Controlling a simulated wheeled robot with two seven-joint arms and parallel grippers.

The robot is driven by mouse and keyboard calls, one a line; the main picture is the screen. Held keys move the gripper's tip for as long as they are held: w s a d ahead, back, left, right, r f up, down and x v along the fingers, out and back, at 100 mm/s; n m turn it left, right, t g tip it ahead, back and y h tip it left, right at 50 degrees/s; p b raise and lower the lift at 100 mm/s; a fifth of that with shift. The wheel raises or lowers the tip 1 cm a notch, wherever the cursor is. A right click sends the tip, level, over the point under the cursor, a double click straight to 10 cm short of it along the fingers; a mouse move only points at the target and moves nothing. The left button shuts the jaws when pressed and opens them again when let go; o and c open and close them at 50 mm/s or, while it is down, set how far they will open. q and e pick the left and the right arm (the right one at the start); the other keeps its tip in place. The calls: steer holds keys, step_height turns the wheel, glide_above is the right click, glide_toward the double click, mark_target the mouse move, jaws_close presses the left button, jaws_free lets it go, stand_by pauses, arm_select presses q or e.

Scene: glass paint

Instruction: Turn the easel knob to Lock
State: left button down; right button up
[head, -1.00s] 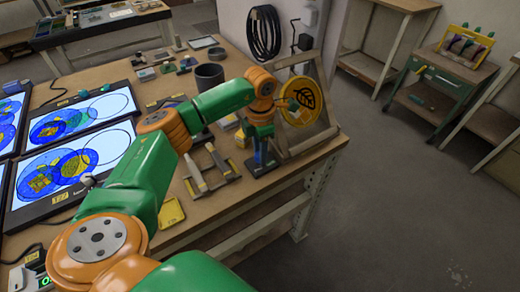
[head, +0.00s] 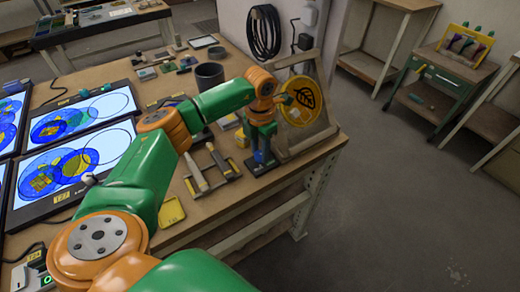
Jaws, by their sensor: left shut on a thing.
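The wooden easel (head: 322,122) stands at the right end of the workbench. A round yellow disc (head: 301,101) with a dark ring-shaped emblem is mounted on it. My left arm reaches across the bench from the lower left. My right gripper is not in view.
Lit screens with blue circle patterns (head: 80,165) lie at the left of the bench. A green cart (head: 440,85) stands apart at right, beyond clear floor.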

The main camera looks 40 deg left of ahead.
mark_target(260, 154)
arm_select(q)
steer(key=c, duration=0.5)
jaws_free()
steer(key=shift+w+r, duration=0.1)
steer(key=shift+r, duration=0.25)
step_height(260, 154, up, 6)
steer(key=shift+r+b, duration=0.25)
steer(key=shift+b, duration=0.5)
